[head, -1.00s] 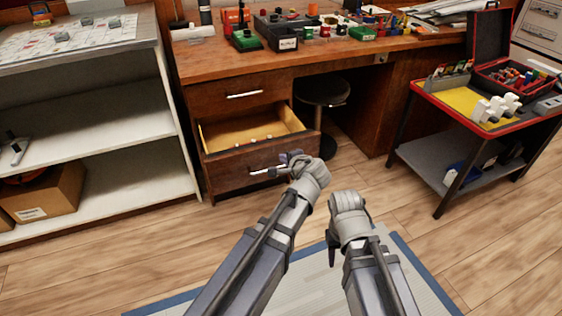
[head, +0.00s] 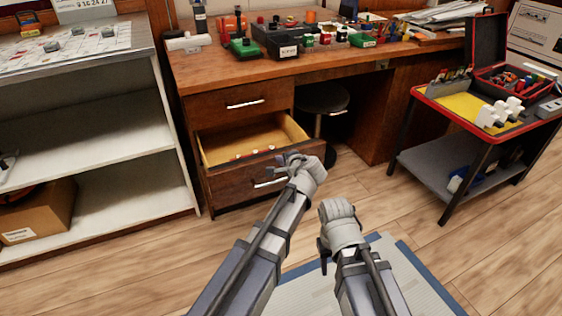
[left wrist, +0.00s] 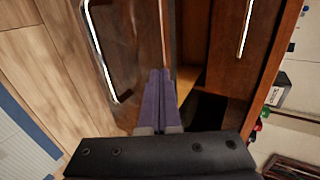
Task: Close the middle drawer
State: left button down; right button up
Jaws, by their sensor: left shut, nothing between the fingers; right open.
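The brown wooden desk has an open drawer (head: 232,188) below a closed top drawer (head: 225,100). The open drawer shows a yellowish interior with a few small pale and red items, and a silver handle (head: 270,183) on its front. My left gripper (head: 284,160) is shut and empty at the upper right part of that front, close to its top edge. In the left wrist view its purple fingers (left wrist: 160,92) lie together by the front's edge; contact cannot be told. My right gripper (head: 337,208) is open and empty, lower right, apart from the desk; its fingertips are mostly hidden.
A black stool (head: 322,98) stands under the desk, right of the drawers. A pale shelf unit (head: 120,155) is close on the left. A red-edged cart (head: 455,108) stands to the right. Bare wooden floor (head: 400,195) lies between desk and cart; a mat lies beneath my arms.

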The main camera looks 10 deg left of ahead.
pick_arm(q)
jog(key=w+a, duration=0.6)
jog(key=w, duration=0.3)
jog(key=w+a, duration=0.6)
jog(key=w, duration=0.3)
jog(key=shift+w+a, duration=0.15)
